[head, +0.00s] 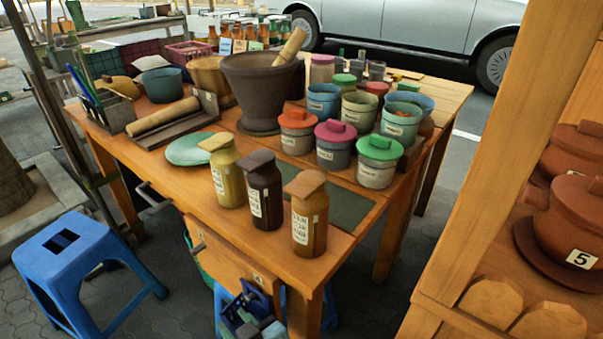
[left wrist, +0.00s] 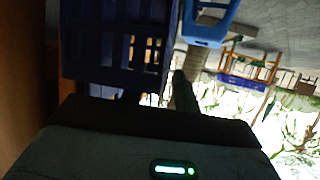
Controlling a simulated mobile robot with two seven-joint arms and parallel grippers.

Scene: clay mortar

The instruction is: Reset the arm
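Neither of my grippers shows clearly in the head view. In the left wrist view the dark body of my left gripper (left wrist: 180,95) fills the lower part, with a small green light on it. A dark finger-like shape stands up from its middle; the picture is too dark to tell how the fingers stand or whether anything is between them. My right gripper is not in view. On the wooden table (head: 340,238) in the head view stands a dark clay mortar (head: 262,90) with a light pestle (head: 290,46) leaning in it.
Three labelled bottles (head: 264,190) stand near the table's front edge. Several lidded pots (head: 335,145) stand at the right. A blue stool (head: 75,255) is at the left. A wooden shelf (head: 480,180) with clay pots stands close at right. The left wrist view shows a dark blue crate (left wrist: 118,45).

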